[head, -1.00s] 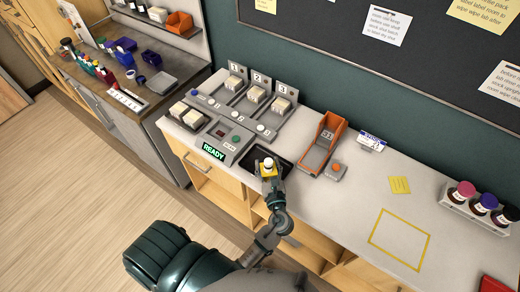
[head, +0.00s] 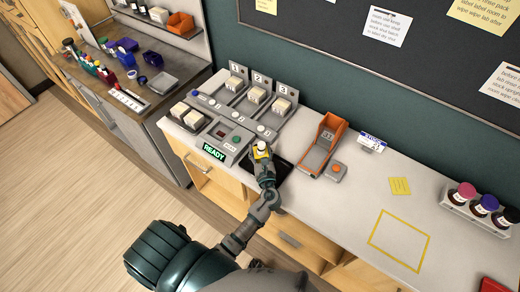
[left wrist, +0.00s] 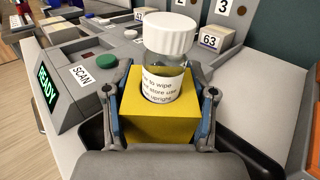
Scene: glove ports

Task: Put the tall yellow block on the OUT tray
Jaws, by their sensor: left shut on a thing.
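My left gripper (head: 262,155) is shut on a yellow block (left wrist: 160,122), one finger on each side. In the left wrist view (left wrist: 160,105), a clear bottle with a white cap (left wrist: 170,33) and a printed label rises from the block's top; its lower part is hidden. In the head view, the yellow block (head: 260,153) and white cap (head: 262,145) are small above the near edge of the counter. A dark tray (head: 284,169) lies beneath and beside the gripper, partly hidden by it. I cannot read an OUT label. My right gripper is not in view.
A grey station with a READY display (head: 213,152), a green SCAN button (left wrist: 107,61) and numbered lanes of pale blocks stands just left. An orange bin (head: 322,142) is to the right. A yellow outlined square (head: 399,240) is on clear counter. A bottle rack (head: 478,205) stands far right.

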